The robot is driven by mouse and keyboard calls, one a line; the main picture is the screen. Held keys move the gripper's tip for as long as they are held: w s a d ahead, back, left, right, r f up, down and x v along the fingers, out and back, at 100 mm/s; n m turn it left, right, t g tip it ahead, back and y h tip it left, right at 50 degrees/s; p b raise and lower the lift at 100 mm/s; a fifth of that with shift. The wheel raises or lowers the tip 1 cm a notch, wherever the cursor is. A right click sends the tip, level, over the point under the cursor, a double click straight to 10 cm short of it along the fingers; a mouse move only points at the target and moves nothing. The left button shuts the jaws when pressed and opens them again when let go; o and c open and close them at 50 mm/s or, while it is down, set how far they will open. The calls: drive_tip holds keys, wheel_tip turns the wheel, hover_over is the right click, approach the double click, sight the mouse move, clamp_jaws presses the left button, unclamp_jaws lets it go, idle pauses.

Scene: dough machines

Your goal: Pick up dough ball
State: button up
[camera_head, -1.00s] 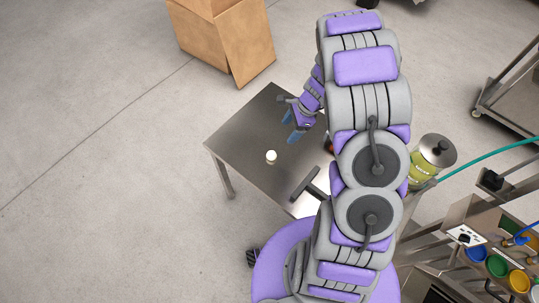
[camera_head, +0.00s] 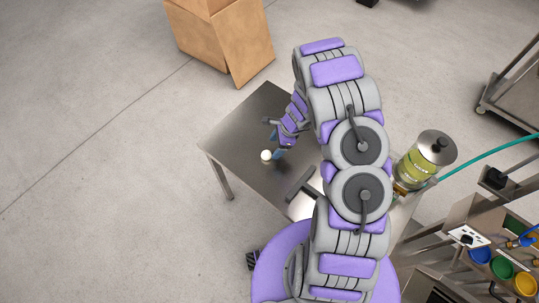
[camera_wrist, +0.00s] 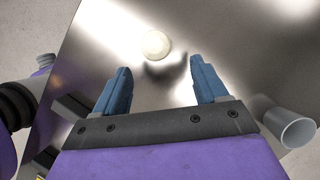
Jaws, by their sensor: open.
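The dough ball (camera_head: 266,156) is small, round and off-white. It sits on the shiny steel table (camera_head: 225,133). In the wrist view the dough ball (camera_wrist: 156,44) lies just beyond the fingertips, between their lines and slightly left of centre. My gripper (camera_head: 275,138) is beside the ball in the head view, low over the table. In the wrist view my gripper (camera_wrist: 161,70) has its two blue fingers spread wide with nothing between them.
A dark-handled item (camera_head: 302,184) lies near the table's front. A cardboard box (camera_head: 219,40) stands behind. A lidded yellow-green container (camera_head: 425,160) is at the right. The table's left part is clear.

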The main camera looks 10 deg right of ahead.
sight(268, 152)
drive_tip(key=a+f, duration=0.2)
drive_tip(key=a+f+b, duration=0.1)
drive_tip(key=a+f, duration=0.1)
drive_tip(key=a, duration=0.1)
drive_tip(key=shift+w+f+b, duration=0.1)
drive_tip(key=shift+b, duration=0.2)
drive_tip(key=shift+d+f, duration=0.15)
drive_tip(key=shift+f, duration=0.1)
drive_tip(key=shift+d, duration=0.9)
drive_tip(key=shift+c, duration=0.8)
drive_tip(key=shift+a, duration=0.95)
drive_tip(key=c, duration=0.6)
drive_tip(key=shift+d, duration=0.3)
drive_tip(key=c, duration=0.3)
drive_tip(key=shift+d+r, duration=0.1)
drive_tip(key=shift+d, duration=0.35)
drive_tip(key=shift+c, duration=0.3)
